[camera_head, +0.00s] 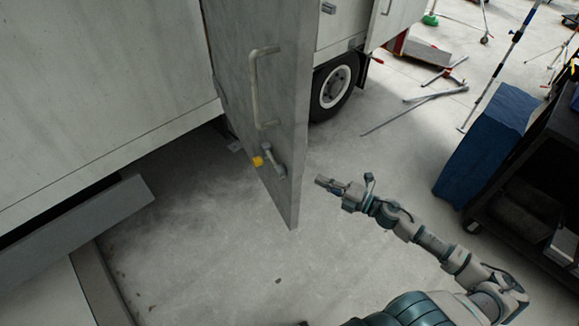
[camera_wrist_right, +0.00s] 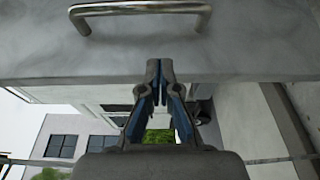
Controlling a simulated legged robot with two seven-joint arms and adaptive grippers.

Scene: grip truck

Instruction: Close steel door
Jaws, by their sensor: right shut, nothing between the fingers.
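The grey steel door (camera_head: 285,75) stands open, swung out from the side of the truck. It carries a long bar handle (camera_head: 254,95) and a lower latch lever (camera_head: 272,160) with a yellow piece (camera_head: 257,161) beside it. My right gripper (camera_head: 322,182) is just right of the door's lower free edge, shut and empty. In the right wrist view, the shut fingertips (camera_wrist_right: 159,68) overlap the lower edge of a grey panel (camera_wrist_right: 240,45) with a metal bar handle (camera_wrist_right: 140,8); I cannot tell whether they touch it. My left gripper is not in view.
The truck's side wall (camera_head: 95,70) fills the left, with a wheel (camera_head: 334,88) behind the door. A dark cart (camera_head: 535,150) with blue cloth (camera_head: 480,150) stands at right. Metal poles (camera_head: 410,108) lie on the floor behind. Concrete floor below the door is clear.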

